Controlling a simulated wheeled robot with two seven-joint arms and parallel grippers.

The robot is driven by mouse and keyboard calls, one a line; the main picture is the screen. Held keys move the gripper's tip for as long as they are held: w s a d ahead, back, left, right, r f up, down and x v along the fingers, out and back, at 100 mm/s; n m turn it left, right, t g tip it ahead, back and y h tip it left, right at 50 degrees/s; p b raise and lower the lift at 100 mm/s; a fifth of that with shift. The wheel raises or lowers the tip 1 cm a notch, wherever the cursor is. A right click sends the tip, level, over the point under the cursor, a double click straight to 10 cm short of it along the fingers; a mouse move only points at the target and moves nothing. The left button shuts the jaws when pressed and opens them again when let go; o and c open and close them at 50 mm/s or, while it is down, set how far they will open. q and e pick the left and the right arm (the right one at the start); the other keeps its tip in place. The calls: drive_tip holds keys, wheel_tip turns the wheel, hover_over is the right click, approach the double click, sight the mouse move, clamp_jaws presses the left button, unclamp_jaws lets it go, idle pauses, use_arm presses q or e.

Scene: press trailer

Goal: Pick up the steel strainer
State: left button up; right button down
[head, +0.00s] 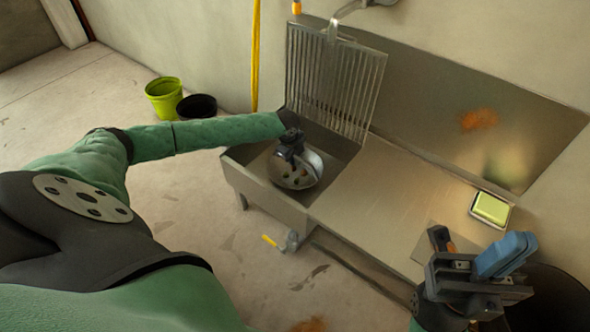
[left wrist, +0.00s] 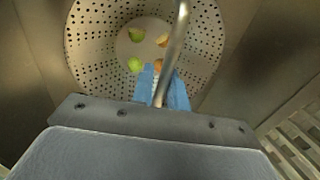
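The steel strainer (head: 291,174) is a round, perforated metal bowl in the sink basin, with a bent metal handle over it. Green and orange scraps lie in its bowl, which shows from above in the left wrist view (left wrist: 90,50). My left gripper (head: 290,143) reaches over the basin, right above the strainer. In the left wrist view its blue fingertips (left wrist: 163,90) are close together with the handle between them, so it looks shut on the handle. Whether the strainer touches the basin floor is hidden. My right gripper (head: 503,256) is over the right part of the counter, away from the strainer; its finger gap is unclear.
A ribbed metal rack (head: 335,80) leans behind the basin under a faucet (head: 345,12). A steel drainboard (head: 385,200) extends right, with a yellow-green sponge in a tray (head: 491,208). A dark tool with orange (head: 440,238) lies near my right gripper. Buckets (head: 164,98) stand on the floor.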

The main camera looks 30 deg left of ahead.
use_arm(q)
clamp_jaws()
